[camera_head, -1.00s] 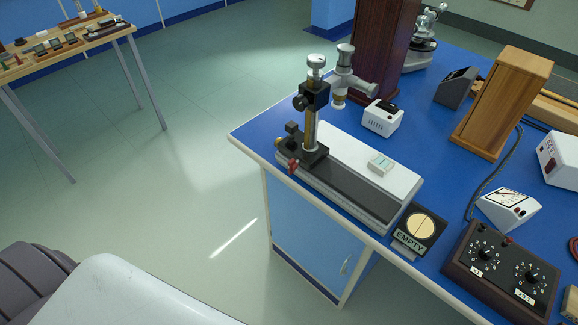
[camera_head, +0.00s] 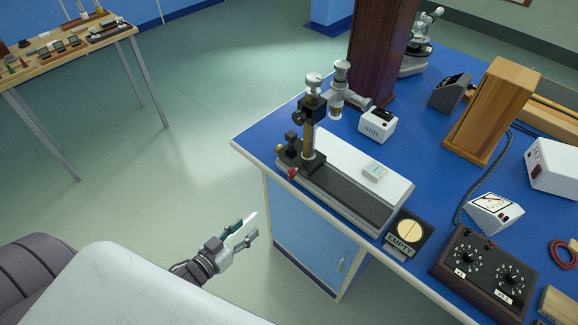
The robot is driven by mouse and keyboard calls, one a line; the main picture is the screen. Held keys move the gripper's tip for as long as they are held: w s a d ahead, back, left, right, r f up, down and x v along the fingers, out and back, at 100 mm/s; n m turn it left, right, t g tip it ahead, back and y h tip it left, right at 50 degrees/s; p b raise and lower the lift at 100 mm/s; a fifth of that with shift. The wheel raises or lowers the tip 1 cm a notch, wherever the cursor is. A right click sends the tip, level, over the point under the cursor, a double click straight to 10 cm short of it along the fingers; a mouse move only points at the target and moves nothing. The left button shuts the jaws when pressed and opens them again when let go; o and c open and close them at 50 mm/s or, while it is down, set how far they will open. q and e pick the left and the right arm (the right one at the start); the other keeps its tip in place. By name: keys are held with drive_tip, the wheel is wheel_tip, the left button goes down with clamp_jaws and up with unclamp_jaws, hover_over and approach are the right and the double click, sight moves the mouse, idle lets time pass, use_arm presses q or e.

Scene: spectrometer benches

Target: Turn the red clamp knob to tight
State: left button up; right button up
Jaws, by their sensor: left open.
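The red clamp knob (camera_head: 292,173) is small and sits low on the front of the black carriage at the left end of the travelling microscope (camera_head: 313,120). The microscope's grey base (camera_head: 350,192) stands near the front left edge of the blue bench. My left gripper (camera_head: 246,230) shows at lower middle, over the floor in front of the bench. It is open and empty, apart from the knob, lower in the picture and to its left. My right gripper is not in view.
An "EMPTY" sign (camera_head: 409,231) stands right of the base. A dark dial box (camera_head: 484,272), a meter (camera_head: 494,212), a white box (camera_head: 377,123) and a wooden case (camera_head: 491,110) crowd the bench (camera_head: 424,150).

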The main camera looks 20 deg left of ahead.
sight(289, 176)
use_arm(q)
wheel_tip(289, 176, up, 11)
drive_tip(key=d+m+t+h, duration=0.1)
drive_tip(key=d+t+h, duration=0.1)
drive_tip(key=d+h, duration=0.1)
drive_tip(key=p+x, duration=0.1)
drive_tip(key=x, duration=0.3)
drive_tip(key=p+x, duration=0.1)
drive_tip(key=x, duration=0.9)
drive_tip(key=shift+w+a+p, duration=0.3)
drive_tip(key=shift+w+p, duration=0.05)
drive_tip(key=shift+p, duration=0.05)
clamp_jaws()
